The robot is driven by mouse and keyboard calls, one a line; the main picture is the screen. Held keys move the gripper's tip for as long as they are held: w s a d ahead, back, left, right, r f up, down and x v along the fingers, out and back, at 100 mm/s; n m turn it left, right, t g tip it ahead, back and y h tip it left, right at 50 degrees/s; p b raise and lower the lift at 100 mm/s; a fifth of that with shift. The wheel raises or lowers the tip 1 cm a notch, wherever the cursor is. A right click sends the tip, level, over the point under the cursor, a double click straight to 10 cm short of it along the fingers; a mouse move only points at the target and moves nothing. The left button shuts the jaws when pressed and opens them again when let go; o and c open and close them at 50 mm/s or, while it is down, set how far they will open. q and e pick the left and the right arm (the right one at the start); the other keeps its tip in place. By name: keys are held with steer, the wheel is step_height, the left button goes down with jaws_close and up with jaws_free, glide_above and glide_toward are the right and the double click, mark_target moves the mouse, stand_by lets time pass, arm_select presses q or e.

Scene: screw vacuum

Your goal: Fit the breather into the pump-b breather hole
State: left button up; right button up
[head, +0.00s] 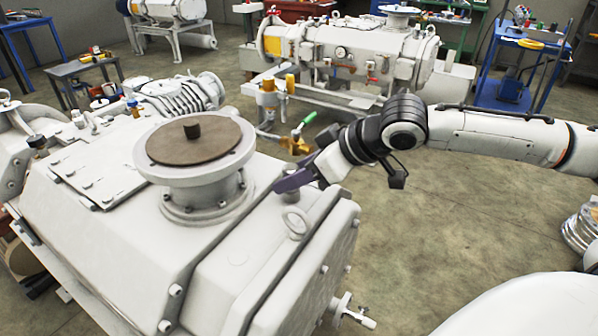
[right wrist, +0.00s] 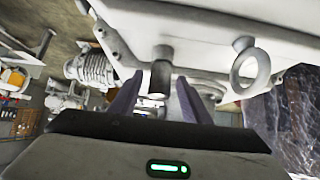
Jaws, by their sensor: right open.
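A small grey cylinder, which looks like the breather (head: 292,196), stands on the sloping top of the large white pump (head: 235,262) in the head view. In the right wrist view the breather (right wrist: 161,72) comes out from the pump body toward the space between the finger tips. Its hole is hidden, so I cannot tell how deep it sits. My right gripper (head: 296,181) is open, its dark fingers close by the breather's free end. Both fingers (right wrist: 155,97) show apart in the right wrist view. My left gripper is not in view.
A lifting eye ring (head: 297,222) stands close beside the breather. A round flange with a brown cover (head: 195,148) rises to the left. A second white pump (head: 345,55) stands behind. A blue cart (head: 515,75) is at the back right.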

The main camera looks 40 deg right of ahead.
steer(key=shift+s+d+r, duration=0.25)
steer(key=shift+s+r, duration=0.05)
steer(key=shift+r, duration=0.15)
arm_select(q)
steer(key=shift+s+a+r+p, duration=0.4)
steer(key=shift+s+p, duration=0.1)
steer(key=shift+p, duration=0.75)
arm_select(e)
steer(key=v, duration=1.1)
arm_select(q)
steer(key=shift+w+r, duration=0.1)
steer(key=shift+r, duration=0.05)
arm_select(e)
steer(key=shift+a, duration=0.1)
steer(key=shift+s, duration=0.1)
